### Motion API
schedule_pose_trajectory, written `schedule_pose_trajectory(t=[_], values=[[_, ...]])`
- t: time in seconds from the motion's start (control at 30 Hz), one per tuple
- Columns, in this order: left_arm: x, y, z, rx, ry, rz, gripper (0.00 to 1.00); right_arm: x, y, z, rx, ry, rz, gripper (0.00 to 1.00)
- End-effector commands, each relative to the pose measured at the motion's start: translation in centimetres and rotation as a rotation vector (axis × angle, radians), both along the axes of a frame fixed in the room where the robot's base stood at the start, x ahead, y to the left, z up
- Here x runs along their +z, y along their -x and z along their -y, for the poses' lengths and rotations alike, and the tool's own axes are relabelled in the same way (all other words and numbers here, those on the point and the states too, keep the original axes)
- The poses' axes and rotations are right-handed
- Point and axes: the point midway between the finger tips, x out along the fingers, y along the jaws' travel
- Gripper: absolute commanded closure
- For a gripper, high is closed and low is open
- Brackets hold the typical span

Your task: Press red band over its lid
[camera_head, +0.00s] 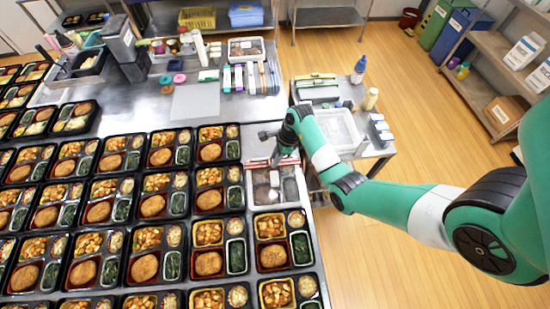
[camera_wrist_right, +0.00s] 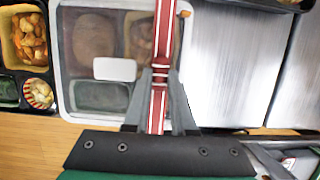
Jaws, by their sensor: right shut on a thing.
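A bento tray under a clear lid (camera_head: 262,192) sits at the right end of the tray rows. In the right wrist view the lid (camera_wrist_right: 72,45) covers dim food compartments and carries a small white label (camera_wrist_right: 115,69). My right gripper (camera_wrist_right: 160,78) is shut on the red band (camera_wrist_right: 164,30), which has white stripes and runs lengthwise above the lid's right part. Whether the band touches the lid is not clear. In the head view my right gripper (camera_head: 278,158) is over the lidded tray's far side, hiding part of it. My left gripper does not show.
Open filled bento trays (camera_head: 208,231) crowd the table left of and in front of the lidded one. Bare metal (camera_wrist_right: 228,60) lies beside it in the wrist view. A side cart (camera_head: 372,150) with a clear bin (camera_head: 338,128) and bottles stands to the right.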

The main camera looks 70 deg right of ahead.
Motion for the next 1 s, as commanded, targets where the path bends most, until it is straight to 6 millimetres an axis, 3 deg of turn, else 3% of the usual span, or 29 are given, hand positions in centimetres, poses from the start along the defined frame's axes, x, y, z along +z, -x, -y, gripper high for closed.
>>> schedule_pose_trajectory(t=[0.37, 0.4, 0.57, 0.77, 0.93, 1.0], values=[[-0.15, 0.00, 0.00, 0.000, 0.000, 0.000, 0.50, -0.20, 0.00, 0.00, 0.000, 0.000, 0.000, 1.00], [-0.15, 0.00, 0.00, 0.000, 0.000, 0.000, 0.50, -0.20, 0.00, 0.00, 0.000, 0.000, 0.000, 0.73], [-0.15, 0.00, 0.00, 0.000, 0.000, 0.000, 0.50, -0.20, 0.00, 0.00, 0.000, 0.000, 0.000, 0.44], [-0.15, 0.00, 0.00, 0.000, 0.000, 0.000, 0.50, -0.21, 0.00, -0.01, 0.000, 0.000, 0.000, 0.39], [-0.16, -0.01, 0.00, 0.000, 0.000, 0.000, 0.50, -0.22, 0.01, -0.03, 0.000, -0.001, 0.000, 0.08], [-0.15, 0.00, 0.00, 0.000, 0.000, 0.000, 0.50, -0.22, 0.02, -0.03, 0.000, -0.001, 0.000, 0.07]])
